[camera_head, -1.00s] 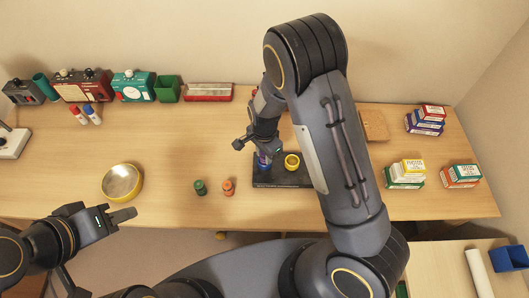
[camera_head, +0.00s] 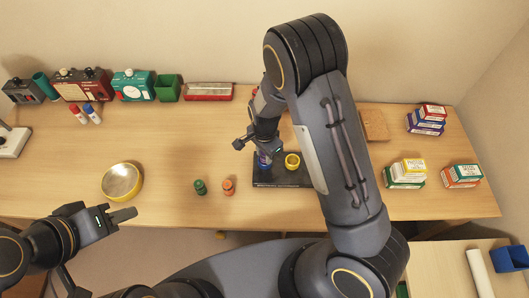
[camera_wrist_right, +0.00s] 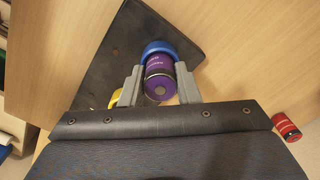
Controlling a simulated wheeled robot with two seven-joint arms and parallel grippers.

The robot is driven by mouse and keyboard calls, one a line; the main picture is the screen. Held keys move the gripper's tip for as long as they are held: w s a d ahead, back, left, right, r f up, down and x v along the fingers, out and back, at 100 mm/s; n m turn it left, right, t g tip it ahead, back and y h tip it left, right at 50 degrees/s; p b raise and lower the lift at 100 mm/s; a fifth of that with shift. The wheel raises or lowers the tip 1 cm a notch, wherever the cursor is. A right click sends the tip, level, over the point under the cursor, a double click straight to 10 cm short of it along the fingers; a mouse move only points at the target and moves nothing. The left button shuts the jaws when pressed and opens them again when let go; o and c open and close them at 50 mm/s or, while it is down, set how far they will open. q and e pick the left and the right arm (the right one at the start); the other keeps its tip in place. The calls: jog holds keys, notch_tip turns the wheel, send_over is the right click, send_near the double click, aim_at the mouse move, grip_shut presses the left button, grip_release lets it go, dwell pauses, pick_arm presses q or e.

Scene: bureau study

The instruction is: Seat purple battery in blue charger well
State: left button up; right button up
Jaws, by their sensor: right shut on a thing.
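The purple battery (camera_wrist_right: 159,78) is between the two fingers of my right gripper (camera_wrist_right: 159,72) in the right wrist view. The gripper is shut on it. Its far end is at the blue well (camera_wrist_right: 154,47), whose rim shows around that end; I cannot tell how deep it sits. In the head view, my right gripper (camera_head: 262,150) is over the blue well (camera_head: 264,165) at the left of the black charger plate (camera_head: 282,184); the battery is mostly hidden there. My left gripper (camera_head: 124,216) hangs near the table's front edge, away from the charger; its jaw opening is unclear.
A yellow well (camera_head: 292,161) stands right of the blue one. A green battery (camera_head: 200,187) and an orange-red battery (camera_head: 228,187) stand left of the charger. A yellow bowl (camera_head: 122,182) is farther left. Stacked boxes (camera_head: 405,173) stand at right.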

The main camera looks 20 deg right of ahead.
jog(key=shift+f+b, duration=0.35)
jog(key=shift+f, duration=0.15)
jog(key=o, duration=0.8)
jog(key=shift+c, duration=0.2)
notch_tip(320, 180, up, 9)
jog(key=p, duration=0.6)
jog(key=shift+f, duration=0.15)
jog(key=shift+r, duration=1.2)
